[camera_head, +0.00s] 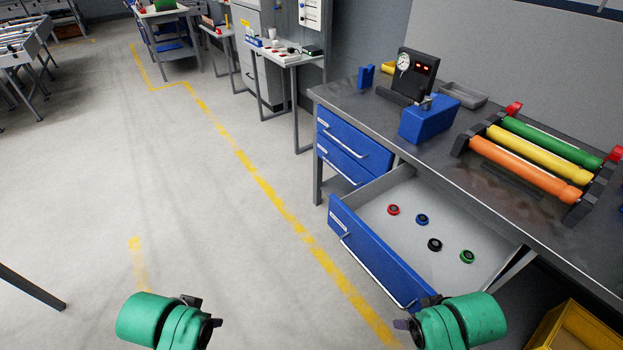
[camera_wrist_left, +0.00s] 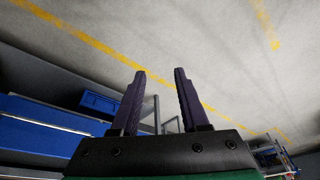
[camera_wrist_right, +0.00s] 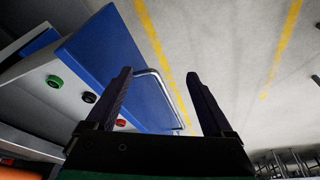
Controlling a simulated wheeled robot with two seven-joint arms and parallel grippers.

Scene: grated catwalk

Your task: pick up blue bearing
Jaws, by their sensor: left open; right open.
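The blue bearing (camera_head: 422,219) is a small ring with a dark centre. It lies on the floor of the open drawer (camera_head: 378,197), between a red bearing (camera_head: 393,210) and a black bearing (camera_head: 434,244). A green bearing (camera_head: 467,256) lies at the drawer's right. My right gripper (camera_head: 413,313) is open and empty, in front of the drawer's blue face. Its fingers show apart in the right wrist view (camera_wrist_right: 158,75); I cannot make out the blue bearing there. My left gripper (camera_head: 205,312) is open and empty over the floor, well left of the drawer.
The drawer hangs under a metal workbench (camera_head: 380,112). On the bench are a blue block (camera_head: 428,120), a gauge device (camera_head: 413,72) and a rack of orange, yellow and green rollers (camera_head: 535,160). A yellow crate (camera_head: 575,330) stands at lower right.

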